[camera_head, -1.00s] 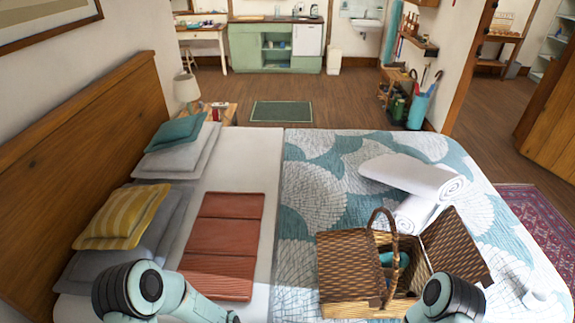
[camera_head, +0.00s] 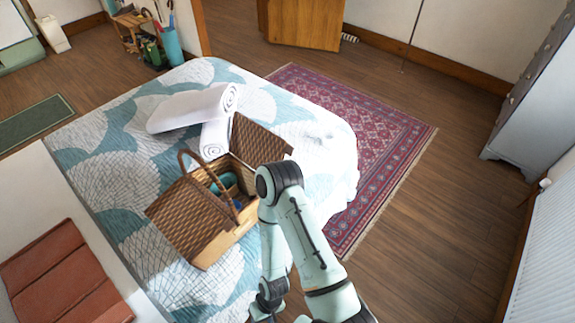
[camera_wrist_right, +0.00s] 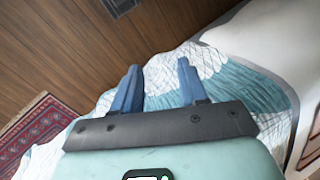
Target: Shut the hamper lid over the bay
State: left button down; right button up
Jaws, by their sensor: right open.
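The wicker hamper (camera_head: 205,218) stands on the bed with its arched handle upright. Its left lid (camera_head: 190,212) lies shut. Its right lid (camera_head: 260,145) is swung open, tilted outward, and the bay beneath it shows a teal item (camera_head: 226,182) and a small blue one. My right arm partly covers the hamper's right side. My right gripper (camera_head: 266,308) hangs low at the bottom of the head view, apart from the hamper. In the right wrist view its blue fingers (camera_wrist_right: 160,88) are spread and empty above the bed's edge. My left gripper is out of view.
Rolled white towels (camera_head: 195,108) lie behind the hamper, close to the open lid. A patterned rug (camera_head: 365,140) and open wooden floor are right of the bed.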

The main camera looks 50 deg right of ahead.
aim_at(255, 146)
jog(key=z, duration=1.6)
jog(key=i+l+u, duration=0.2)
jog(key=u, duration=0.25)
jog(key=i+l+u, duration=0.1)
jog(key=l+u, duration=0.3)
jog(key=i+l+u, duration=0.1)
jog(key=l, duration=0.25)
jog(key=i+l, duration=0.1)
jog(key=l, duration=0.2)
jog(key=l+u, duration=0.15)
jog(key=l, duration=0.2)
jog(key=i, duration=0.05)
